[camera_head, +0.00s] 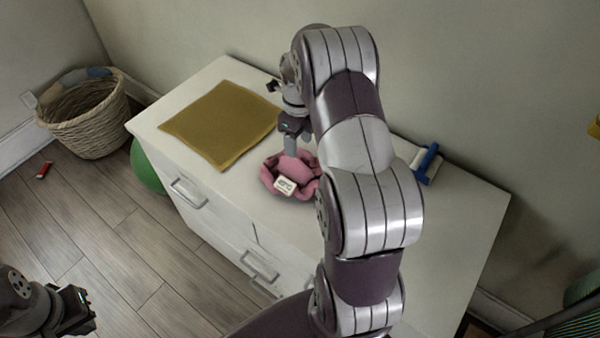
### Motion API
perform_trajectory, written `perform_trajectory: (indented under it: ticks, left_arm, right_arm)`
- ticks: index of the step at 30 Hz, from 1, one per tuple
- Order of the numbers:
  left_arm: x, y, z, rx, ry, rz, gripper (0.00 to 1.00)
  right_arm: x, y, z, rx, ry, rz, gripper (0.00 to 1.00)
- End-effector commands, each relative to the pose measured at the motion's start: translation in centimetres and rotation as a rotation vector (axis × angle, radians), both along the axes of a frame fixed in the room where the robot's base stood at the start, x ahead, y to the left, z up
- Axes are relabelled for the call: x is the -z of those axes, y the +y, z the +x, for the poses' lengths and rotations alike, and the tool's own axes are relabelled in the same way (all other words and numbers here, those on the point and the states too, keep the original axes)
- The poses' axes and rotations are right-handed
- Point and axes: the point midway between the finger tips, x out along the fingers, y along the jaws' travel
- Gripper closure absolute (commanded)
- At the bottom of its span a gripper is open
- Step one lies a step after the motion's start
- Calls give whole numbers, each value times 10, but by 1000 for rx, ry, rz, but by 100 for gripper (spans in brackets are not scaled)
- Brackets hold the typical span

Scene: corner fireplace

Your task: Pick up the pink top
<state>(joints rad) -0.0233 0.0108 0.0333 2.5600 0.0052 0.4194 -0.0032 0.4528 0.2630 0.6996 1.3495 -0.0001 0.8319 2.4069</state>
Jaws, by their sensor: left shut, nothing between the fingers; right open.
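The pink top (275,172) lies crumpled in a small heap on the white drawer cabinet (461,225). A small white block or tag with dark lettering (286,186) rests on its near side. My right gripper (291,152) is open and points down at the far side of the pink top. Its fingertips are right at the cloth, and I cannot tell whether they touch it. My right arm hides part of the cabinet top and perhaps the right edge of the pink top. My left gripper (88,311) is shut and empty, low at the left above the floor.
A mustard-yellow folded cloth (220,122) lies left of the pink top. A blue-and-white roller or brush (427,163) lies at the back right. A wicker basket (88,118), a green ball (146,168) and a small red item (44,170) are on the floor.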

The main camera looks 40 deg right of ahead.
Motion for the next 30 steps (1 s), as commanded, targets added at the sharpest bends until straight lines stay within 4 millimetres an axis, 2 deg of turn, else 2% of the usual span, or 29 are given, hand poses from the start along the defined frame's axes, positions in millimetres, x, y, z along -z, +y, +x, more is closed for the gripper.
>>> perform_trajectory:
  ticks: [5,9,12,19,20,24,30]
  left_arm:
    - [-5,0,0,0,0,0,100]
    - [-11,0,0,0,0,0,100]
    - [-11,0,0,0,0,0,100]
    - [-11,0,0,0,0,0,100]
    - [-11,0,0,0,0,0,100]
    - [-11,0,0,0,0,0,100]
    - [-11,0,0,0,0,0,100]
  right_arm:
    - [20,2,-2,-2,1,1,47]
    - [47,4,-6,-3,1,1,47]
    - [60,4,-5,-3,0,0,47]
    - [63,4,-5,-3,-3,-1,47]
    - [63,4,-5,-3,-3,-1,53]
    - [63,4,-5,-4,-3,-1,99]
    - [63,4,-5,-4,-3,-1,100]
